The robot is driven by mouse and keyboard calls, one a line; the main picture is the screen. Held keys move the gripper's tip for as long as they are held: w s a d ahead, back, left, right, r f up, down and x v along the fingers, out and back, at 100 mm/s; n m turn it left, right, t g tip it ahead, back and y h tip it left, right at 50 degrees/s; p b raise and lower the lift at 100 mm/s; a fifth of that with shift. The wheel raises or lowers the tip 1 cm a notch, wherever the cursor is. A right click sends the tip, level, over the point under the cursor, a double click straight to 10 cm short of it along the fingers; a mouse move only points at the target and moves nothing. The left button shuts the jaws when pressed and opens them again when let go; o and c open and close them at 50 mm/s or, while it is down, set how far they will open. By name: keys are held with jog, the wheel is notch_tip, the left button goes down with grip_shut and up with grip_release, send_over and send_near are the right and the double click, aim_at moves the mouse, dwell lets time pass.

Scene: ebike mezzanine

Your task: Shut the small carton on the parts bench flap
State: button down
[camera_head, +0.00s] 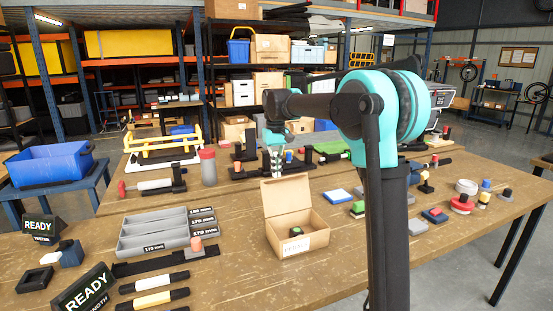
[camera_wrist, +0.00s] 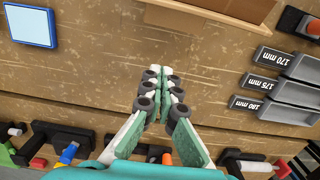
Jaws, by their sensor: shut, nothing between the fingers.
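The small carton (camera_head: 298,236) stands on the wooden parts bench, a little right of the middle of the head view. Its flap (camera_head: 286,193) stands up at the back edge, and the top is open. In the wrist view my gripper (camera_wrist: 165,75) is shut and empty above bare bench, and the carton's flap (camera_wrist: 212,18) shows at the top edge, apart from the fingertips.
A grey tray with length labels (camera_head: 155,235) lies left of the carton. A blue and white block (camera_head: 338,196) and several small coloured blocks lie to the right. A red-lidded jar (camera_head: 208,168) and black fixtures stand behind. Bare bench (camera_head: 235,205) lies between tray and carton.

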aim_at(287, 194)
jog(key=s, duration=0.1)
jog(key=s+d, duration=0.1)
jog(key=s, duration=0.1)
jog(key=shift+s+d+f, duration=0.2)
jog(key=shift+s, duration=0.1)
dwell(0.4)
jog(key=shift+s+d+r+t, duration=0.15)
jog(key=shift+s+r+t, duration=0.15)
jog(key=shift+t, duration=0.1)
